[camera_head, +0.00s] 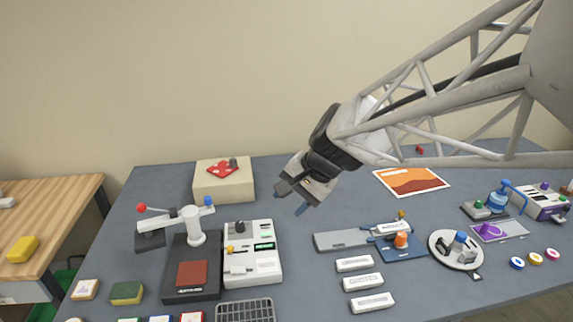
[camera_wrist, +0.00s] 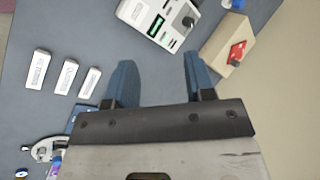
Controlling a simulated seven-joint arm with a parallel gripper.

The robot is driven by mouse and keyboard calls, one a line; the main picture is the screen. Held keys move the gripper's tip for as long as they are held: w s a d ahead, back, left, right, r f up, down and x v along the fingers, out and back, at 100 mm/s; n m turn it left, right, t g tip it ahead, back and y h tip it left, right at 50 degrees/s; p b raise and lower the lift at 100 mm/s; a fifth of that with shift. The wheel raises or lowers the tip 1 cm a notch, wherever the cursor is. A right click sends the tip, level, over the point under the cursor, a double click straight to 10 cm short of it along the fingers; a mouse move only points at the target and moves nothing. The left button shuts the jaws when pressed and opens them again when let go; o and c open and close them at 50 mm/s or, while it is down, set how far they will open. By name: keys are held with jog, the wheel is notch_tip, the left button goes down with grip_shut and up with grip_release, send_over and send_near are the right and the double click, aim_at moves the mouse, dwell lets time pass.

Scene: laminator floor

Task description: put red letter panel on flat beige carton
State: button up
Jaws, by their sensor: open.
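A red panel (camera_head: 221,169) with pale marks and a dark knob lies on top of the beige carton (camera_head: 224,188) at the back left of the table; I take it for the red letter panel. It looks turned at an angle to the carton's edges. Both also show at the upper right of the wrist view, the red panel (camera_wrist: 237,54) on the carton (camera_wrist: 217,45). My gripper (camera_head: 287,203) is open and empty, above the table to the right of the carton and apart from it. In the wrist view its blue fingers (camera_wrist: 160,75) stand wide apart with bare table between.
A black press (camera_head: 193,283) with a brown-red pad and raised handles stands in front of the carton, beside a white control box (camera_head: 252,262). White labelled blocks (camera_head: 363,282) lie front centre. An orange picture (camera_head: 411,182) lies back right. Bare table surrounds the area below my gripper.

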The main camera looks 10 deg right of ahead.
jog(key=s+d+n+h, duration=0.3)
jog(key=s+d, duration=0.1)
jog(key=s, duration=0.4)
jog(key=s+d+f+n+h, duration=0.1)
jog(key=s+d+n, duration=0.3)
jog(key=s, duration=0.5)
jog(key=shift+s+d+h, duration=0.2)
jog(key=shift+s+h, duration=0.05)
jog(key=shift+h, duration=0.65)
